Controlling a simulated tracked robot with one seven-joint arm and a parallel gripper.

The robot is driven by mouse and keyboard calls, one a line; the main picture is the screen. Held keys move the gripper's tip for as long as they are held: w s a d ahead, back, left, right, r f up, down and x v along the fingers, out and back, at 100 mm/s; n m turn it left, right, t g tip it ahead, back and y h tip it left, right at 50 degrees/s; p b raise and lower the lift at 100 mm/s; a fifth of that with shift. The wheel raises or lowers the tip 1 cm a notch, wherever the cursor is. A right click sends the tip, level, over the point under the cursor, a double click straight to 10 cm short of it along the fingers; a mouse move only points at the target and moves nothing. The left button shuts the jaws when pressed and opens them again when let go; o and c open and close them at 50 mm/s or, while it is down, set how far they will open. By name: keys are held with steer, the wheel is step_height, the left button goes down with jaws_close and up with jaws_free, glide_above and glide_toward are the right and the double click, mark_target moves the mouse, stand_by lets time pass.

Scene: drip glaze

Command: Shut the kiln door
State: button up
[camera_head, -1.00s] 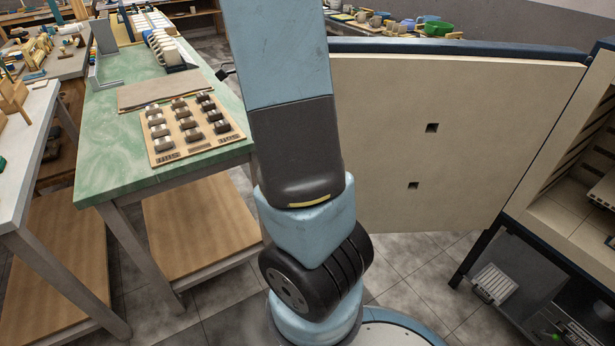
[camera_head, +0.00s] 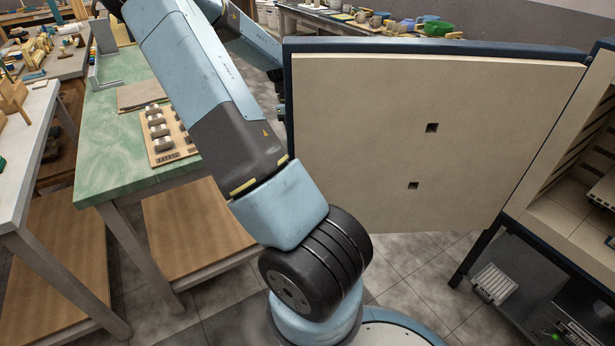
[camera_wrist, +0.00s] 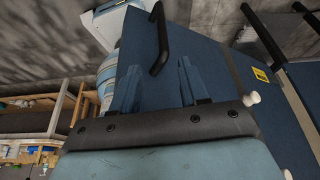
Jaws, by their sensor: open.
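The kiln door (camera_head: 380,120) stands wide open in the head view, its cream inner face towards me and its dark blue edge at the left and top. The kiln (camera_head: 570,210) is at the right, its shelved inside showing. In the wrist view the door's blue outer face (camera_wrist: 205,45) carries a black bar handle (camera_wrist: 159,40). My gripper (camera_wrist: 159,66) is open, its two blue fingers apart near the handle's lower end. I cannot tell whether they touch the door. In the head view my gripper is hidden; my arm reaches past the door's left edge.
A green-topped table (camera_head: 120,140) with a board of glaze samples (camera_head: 165,135) stands left of my arm. A pale table (camera_head: 25,150) is farther left. A back table (camera_head: 340,18) holds pots. Grey tiled floor (camera_head: 410,270) shows below the door.

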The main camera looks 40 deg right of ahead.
steer(key=d+x, duration=0.1)
steer(key=x, duration=1.2)
steer(key=shift+s+a+f, duration=0.15)
steer(key=shift+a+f, duration=0.15)
steer(key=shift+f, duration=0.1)
jaws_close()
